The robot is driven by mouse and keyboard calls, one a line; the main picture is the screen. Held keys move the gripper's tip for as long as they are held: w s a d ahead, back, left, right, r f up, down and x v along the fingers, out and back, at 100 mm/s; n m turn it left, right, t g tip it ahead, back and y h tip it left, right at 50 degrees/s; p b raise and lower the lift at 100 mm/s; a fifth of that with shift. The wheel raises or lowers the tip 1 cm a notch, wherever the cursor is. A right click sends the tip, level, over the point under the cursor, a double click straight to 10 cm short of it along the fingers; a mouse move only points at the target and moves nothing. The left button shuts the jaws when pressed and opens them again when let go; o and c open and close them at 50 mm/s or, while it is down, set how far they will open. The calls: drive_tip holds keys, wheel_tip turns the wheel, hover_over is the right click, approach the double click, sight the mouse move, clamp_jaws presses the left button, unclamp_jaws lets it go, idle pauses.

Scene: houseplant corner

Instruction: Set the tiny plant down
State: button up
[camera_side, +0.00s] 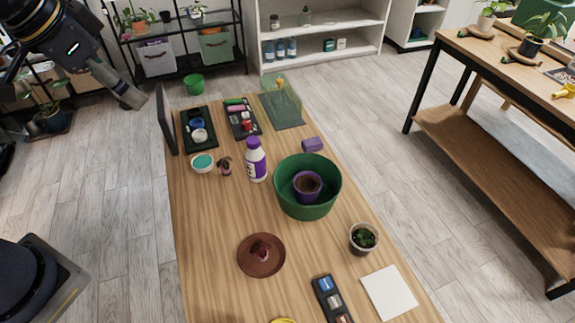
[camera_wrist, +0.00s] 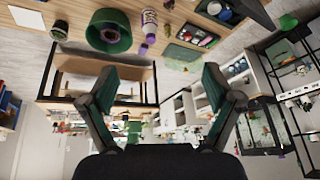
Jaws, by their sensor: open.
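Two small plants stand on the wooden table (camera_side: 215,225) in the side view. The tinier one (camera_side: 225,167) has dark leaves and a small purplish pot, beside a white bowl with teal contents (camera_side: 203,162). The other, a leafy green plant (camera_side: 364,238) in a pale pot, stands near the right edge. I cannot tell which one the task means. My gripper (camera_side: 132,97) is at the upper left, off the table's left side and apart from both plants. In the wrist view my gripper (camera_wrist: 160,82) is open, with nothing between its fingers.
A green tub (camera_side: 330,197) holds a purple pot (camera_side: 307,187). Nearby are a white-and-purple bottle (camera_side: 255,160), a brown saucer (camera_side: 251,270), a white square (camera_side: 389,292) and a purple object (camera_side: 312,144). A dark upright panel (camera_side: 166,120) edges the far-left corner. The table's front left is clear.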

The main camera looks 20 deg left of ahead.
drive_tip(key=s+a+f+n, duration=0.2)
drive_tip(key=s+a, duration=0.3)
drive_tip(key=s, duration=0.4)
drive_tip(key=shift+a+n+t+y, duration=0.2)
drive_tip(key=shift+n+t+y, duration=0.1)
drive_tip(key=shift+n, duration=0.4)
